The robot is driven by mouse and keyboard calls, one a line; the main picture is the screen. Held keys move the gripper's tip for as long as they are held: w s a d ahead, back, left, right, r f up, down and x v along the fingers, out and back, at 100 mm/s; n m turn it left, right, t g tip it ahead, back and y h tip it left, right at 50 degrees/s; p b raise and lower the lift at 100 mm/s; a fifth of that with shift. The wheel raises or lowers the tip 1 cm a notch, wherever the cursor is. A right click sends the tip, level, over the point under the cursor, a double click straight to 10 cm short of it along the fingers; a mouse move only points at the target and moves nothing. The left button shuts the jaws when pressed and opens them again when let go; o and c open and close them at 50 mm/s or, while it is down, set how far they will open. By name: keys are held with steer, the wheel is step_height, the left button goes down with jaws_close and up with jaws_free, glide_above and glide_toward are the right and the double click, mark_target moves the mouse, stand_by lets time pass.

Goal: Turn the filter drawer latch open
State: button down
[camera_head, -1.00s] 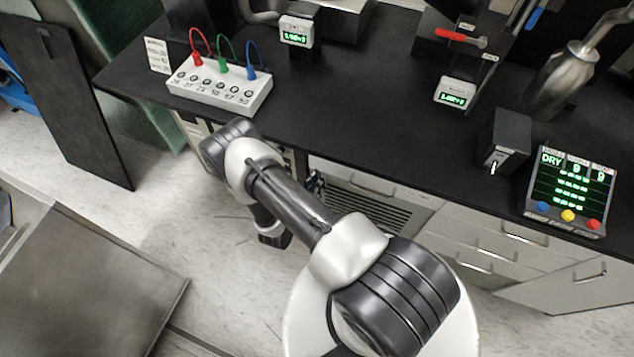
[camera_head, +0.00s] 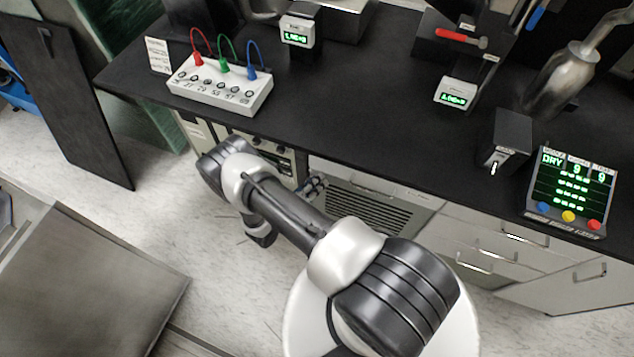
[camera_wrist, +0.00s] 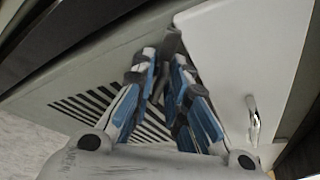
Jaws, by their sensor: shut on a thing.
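The vented grey panel (camera_wrist: 70,85) with dark slats fills the left and middle of the wrist view, beside a plain pale panel (camera_wrist: 240,50). It also shows under the counter in the head view (camera_head: 370,208). My gripper (camera_wrist: 165,65) has blue-and-grey fingers closed around a small dark piece (camera_wrist: 172,42), which appears to be the latch. The fingers hide much of it, so its angle is hard to read. In the head view my gripper (camera_head: 314,187) is at the cabinet front, partly behind my arm.
A metal handle (camera_wrist: 253,115) stands out at the right of the wrist view. The black countertop (camera_head: 350,110) overhangs the cabinet and carries a socket box (camera_head: 220,92) and a display panel (camera_head: 568,192). Drawers (camera_head: 485,245) lie to the right. Open floor (camera_head: 220,290) lies in front.

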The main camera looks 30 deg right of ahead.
steer(key=n+h, duration=0.2)
steer(key=n, duration=0.1)
steer(key=shift+f+g, duration=0.15)
steer(key=shift+g, duration=0.25)
steer(key=shift+n+h, duration=0.7)
steer(key=shift+n, duration=1.1)
steer(key=c, duration=1.8)
jaws_free()
steer(key=shift+o, duration=0.2)
steer(key=v, duration=1.2)
steer(key=shift+a, duration=0.1)
